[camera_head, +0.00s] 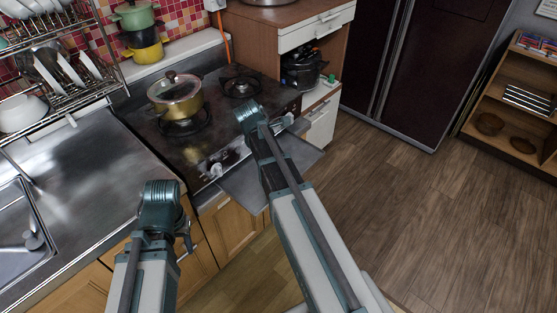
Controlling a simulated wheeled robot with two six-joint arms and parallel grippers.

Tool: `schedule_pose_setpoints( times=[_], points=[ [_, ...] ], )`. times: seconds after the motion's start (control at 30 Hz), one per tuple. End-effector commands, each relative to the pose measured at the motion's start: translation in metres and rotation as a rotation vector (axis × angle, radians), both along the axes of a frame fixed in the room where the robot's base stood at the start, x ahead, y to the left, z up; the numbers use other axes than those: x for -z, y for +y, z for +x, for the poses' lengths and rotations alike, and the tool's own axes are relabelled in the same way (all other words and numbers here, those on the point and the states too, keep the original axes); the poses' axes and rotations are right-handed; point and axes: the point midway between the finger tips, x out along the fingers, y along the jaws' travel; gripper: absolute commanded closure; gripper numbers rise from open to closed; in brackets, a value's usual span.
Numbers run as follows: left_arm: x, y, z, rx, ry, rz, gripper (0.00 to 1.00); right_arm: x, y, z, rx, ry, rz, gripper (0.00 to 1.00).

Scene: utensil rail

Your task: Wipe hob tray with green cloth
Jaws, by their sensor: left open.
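The black hob (215,112) is set in the counter at the upper middle. A flat grey metal tray (243,187) juts out at its front edge, partly hidden behind my right arm.
A yellow pot (176,97) with a lid stands on the hob's left rear burner. A dish rack (66,80) and sink (22,232) are on the left. A dark cooker (302,68) sits in the brown cabinet. The wooden floor (400,215) on the right is clear.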

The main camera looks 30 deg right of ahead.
Motion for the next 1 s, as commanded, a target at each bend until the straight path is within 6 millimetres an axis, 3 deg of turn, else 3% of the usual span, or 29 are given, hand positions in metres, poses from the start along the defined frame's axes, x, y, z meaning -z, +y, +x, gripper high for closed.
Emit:
schedule_pose_setpoints(
  times=[0.37,0.73,1.0],
  points=[
    [-0.003,0.000,0.000,0.000,0.000,0.000,0.53,-0.003,0.000,0.000,0.000,0.000,0.000,0.68],
    [-0.033,0.000,0.000,0.000,0.000,0.000,0.53,-0.033,0.000,0.000,0.000,0.000,0.000,0.68],
    [-0.031,0.000,0.000,0.000,0.000,0.000,0.53,-0.031,0.000,0.000,0.000,0.000,0.000,0.68]
  ],
)
